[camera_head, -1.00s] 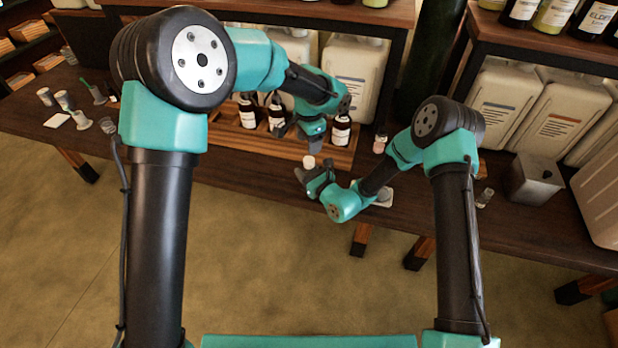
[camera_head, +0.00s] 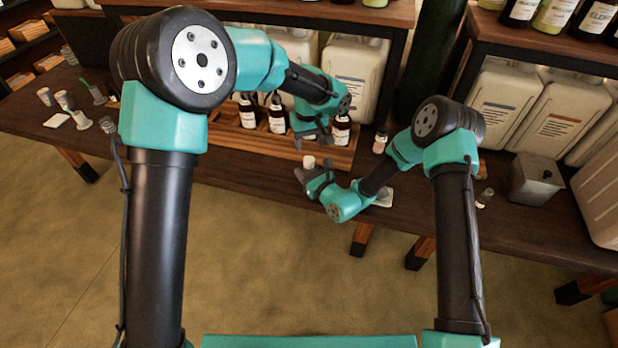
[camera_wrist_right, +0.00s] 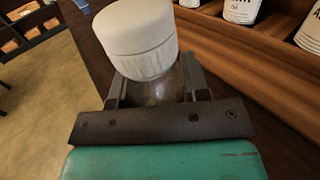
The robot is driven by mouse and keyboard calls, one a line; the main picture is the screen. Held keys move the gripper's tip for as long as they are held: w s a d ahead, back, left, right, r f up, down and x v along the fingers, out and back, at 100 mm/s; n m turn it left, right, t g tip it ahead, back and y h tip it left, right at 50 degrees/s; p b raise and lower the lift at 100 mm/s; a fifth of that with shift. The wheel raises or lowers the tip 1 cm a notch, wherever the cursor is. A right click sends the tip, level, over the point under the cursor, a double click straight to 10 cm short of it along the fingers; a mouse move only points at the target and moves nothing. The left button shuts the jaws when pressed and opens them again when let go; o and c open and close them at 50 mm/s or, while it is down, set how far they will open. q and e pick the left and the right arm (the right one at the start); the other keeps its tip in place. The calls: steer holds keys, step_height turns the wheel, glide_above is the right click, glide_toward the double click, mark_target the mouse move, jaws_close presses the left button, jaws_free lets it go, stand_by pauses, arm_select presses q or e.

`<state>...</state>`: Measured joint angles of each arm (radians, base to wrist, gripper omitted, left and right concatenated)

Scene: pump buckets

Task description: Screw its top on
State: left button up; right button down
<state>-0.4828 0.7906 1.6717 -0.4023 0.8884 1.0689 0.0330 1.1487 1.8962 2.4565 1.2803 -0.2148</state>
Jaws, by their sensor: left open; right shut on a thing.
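A white cap (camera_head: 309,161) sits on top of a small clear container (camera_wrist_right: 160,90), which is held between the fingers of my right gripper (camera_head: 311,175). In the right wrist view the cap (camera_wrist_right: 137,38) is large and looks slightly tilted. The container is mostly hidden by the cap and the fingers, so I cannot tell how firmly the cap is seated. My left gripper (camera_head: 312,142) is open, with its fingers apart, a little above the cap and clear of it.
A wooden rack (camera_head: 240,135) with several labelled brown bottles (camera_head: 277,118) stands just behind the grippers. A small pinkish bottle (camera_head: 379,143) stands to the right. Small containers (camera_head: 82,120) stand at the far left, and a metal canister (camera_head: 536,180) at the right.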

mark_target(309, 159)
arm_select(q)
steer(key=n, duration=0.7)
steer(key=shift+f, duration=0.1)
steer(key=shift+f, duration=3.9)
steer(key=shift+c, duration=0.2)
steer(key=c, duration=0.9)
steer(key=m, duration=0.9)
steer(key=shift+m, duration=0.4)
